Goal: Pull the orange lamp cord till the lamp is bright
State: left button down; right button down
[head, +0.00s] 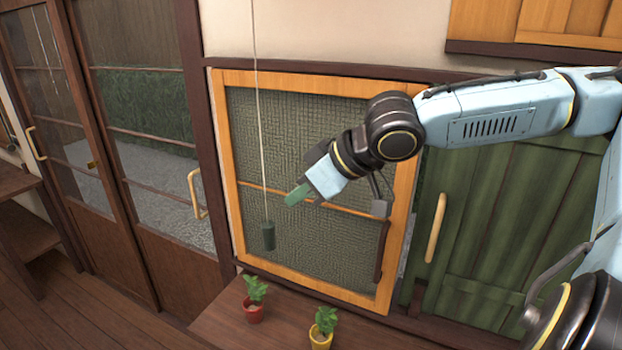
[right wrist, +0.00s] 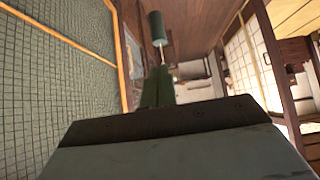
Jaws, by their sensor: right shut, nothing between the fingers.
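A thin pale cord (head: 260,120) hangs from above the top of the head view in front of the mesh window. A dark green cylindrical pull (head: 268,236) is at its lower end; it also shows in the right wrist view (right wrist: 157,28). I see no orange cord and no lamp. My right gripper (head: 290,198) has green fingers, which show in the right wrist view too (right wrist: 157,90). It is shut and empty, to the right of the cord and higher than the pull, apart from both in the head view. My left gripper is not in view.
An orange-framed mesh window (head: 320,87) stands behind the cord. Below it a wooden ledge (head: 285,325) bears a red-potted plant (head: 254,300) and a yellow-potted plant (head: 322,330). A green shutter (head: 485,230) is at right, and glazed sliding doors (head: 140,120) at left.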

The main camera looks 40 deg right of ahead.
jog(key=shift+p+v, duration=0.3)
jog(key=shift+v, duration=1.1)
dwell(0.8)
